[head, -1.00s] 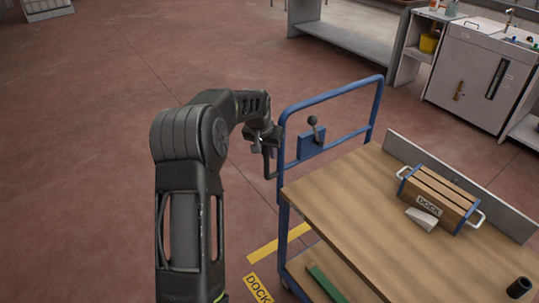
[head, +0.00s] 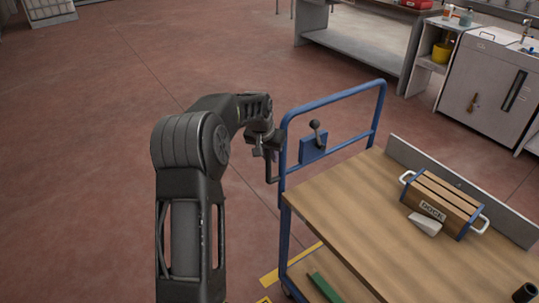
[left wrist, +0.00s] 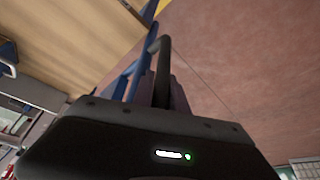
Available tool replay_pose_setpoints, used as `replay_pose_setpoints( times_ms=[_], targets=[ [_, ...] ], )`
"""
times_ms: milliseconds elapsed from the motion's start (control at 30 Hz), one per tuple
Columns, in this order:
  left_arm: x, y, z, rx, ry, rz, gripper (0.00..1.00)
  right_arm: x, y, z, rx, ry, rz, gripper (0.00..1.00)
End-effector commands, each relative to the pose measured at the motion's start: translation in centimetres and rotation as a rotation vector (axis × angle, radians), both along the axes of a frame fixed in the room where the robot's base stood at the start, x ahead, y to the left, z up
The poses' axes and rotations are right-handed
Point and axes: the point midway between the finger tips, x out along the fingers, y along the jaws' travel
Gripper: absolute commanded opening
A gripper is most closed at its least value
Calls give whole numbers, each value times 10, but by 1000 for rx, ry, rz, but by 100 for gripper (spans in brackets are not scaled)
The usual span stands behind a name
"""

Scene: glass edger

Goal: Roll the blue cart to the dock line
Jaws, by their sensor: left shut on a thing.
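The blue cart (head: 335,98) has a blue tube frame, a wooden top deck and a lower shelf. A blue plate with a black-knobbed lever (head: 316,134) sits on its end frame. My left gripper (head: 268,150) is at the near-left post of that frame, shut on a dark bar handle (head: 270,168). The handle also shows between the fingers in the left wrist view (left wrist: 158,52). The yellow dock line (head: 290,263) lies on the floor beside and partly behind the cart's lower left side. My right gripper is not in view.
A wooden box (head: 443,203) marked DOCK with white handles and a grey block (head: 424,224) stand on the deck. A green bar (head: 325,288) lies on the lower shelf. A sink cabinet (head: 490,82) and a workbench (head: 355,48) stand behind. Red floor is clear at left.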

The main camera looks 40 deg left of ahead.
Motion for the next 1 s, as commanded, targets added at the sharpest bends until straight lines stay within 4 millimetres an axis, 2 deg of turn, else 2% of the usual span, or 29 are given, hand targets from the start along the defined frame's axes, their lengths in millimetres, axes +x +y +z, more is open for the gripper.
replay_pose_setpoints(
  times_ms=[33, 67, 167, 400, 533, 1000],
  targets=[
    [0, -1, 0, -3, 3, -1, 0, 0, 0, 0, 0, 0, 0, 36],
    [0, -1, 0, -3, 3, -1, 20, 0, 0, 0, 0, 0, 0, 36],
    [0, -1, 0, -3, 2, -1, 27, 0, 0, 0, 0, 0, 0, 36],
    [0, -1, 0, -1, 2, 0, 27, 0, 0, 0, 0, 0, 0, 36],
    [-2, -2, 7, -1, -1, 0, 27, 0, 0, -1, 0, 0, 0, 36],
    [-27, -9, 67, -2, 0, -1, 27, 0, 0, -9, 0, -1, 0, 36]
  ],
)
